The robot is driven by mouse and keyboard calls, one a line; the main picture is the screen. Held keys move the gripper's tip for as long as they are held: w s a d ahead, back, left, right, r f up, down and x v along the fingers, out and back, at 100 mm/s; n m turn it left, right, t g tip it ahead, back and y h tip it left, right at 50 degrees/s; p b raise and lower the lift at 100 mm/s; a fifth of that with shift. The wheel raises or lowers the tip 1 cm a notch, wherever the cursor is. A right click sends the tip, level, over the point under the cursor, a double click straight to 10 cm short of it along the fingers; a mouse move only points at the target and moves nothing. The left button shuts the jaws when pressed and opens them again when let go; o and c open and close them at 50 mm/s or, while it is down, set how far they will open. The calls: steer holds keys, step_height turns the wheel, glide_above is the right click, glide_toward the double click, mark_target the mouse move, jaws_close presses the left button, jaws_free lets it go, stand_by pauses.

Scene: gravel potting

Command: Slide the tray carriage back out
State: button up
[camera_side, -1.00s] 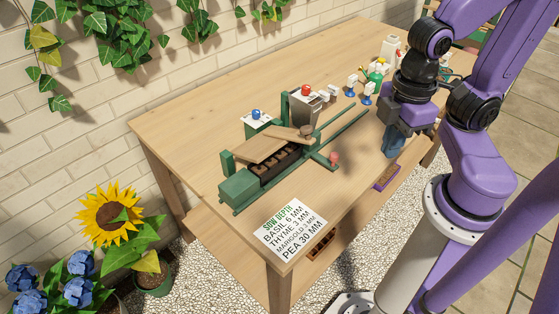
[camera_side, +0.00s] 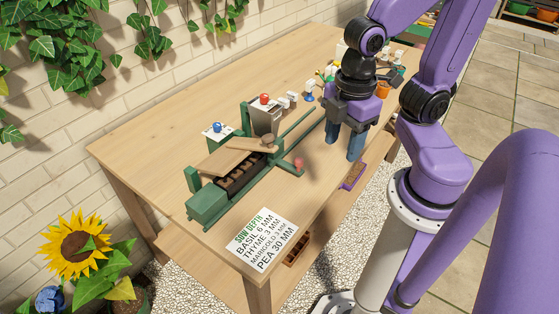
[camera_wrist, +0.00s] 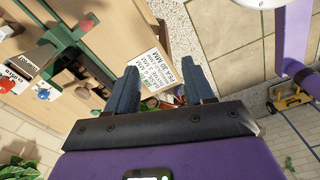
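The tray carriage, with a dark brown celled tray (camera_side: 238,178), sits on the green rails (camera_side: 297,126) of the sowing rig in the side view. A wooden board partly covers the tray. A pink-red knob (camera_side: 298,163) stands on a short green arm at the rig's front right. My gripper (camera_side: 345,143) is upright over the table, right of the knob and apart from it. Its two blue fingers are spread with nothing between them. In the wrist view, the open gripper (camera_wrist: 160,85) shows empty, with the rig (camera_wrist: 70,62) at upper left.
A white sow-depth card (camera_side: 262,238) lies at the table's front. A grey box with a red knob (camera_side: 265,113) and a white-topped box with a blue knob (camera_side: 217,131) stand behind the rig. A purple-framed item (camera_side: 353,175) is at the front edge. Small bottles and pots crowd the far right.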

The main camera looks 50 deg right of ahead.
steer(key=w+d+n, duration=0.3)
steer(key=w+n, duration=0.3)
steer(key=w, duration=0.2)
steer(key=n, duration=0.7)
glide_toward(299, 160)
step_height(299, 160, down, 9)
steer(key=shift+w+a+r, duration=0.1)
steer(key=shift+a+r, duration=0.05)
jaws_close()
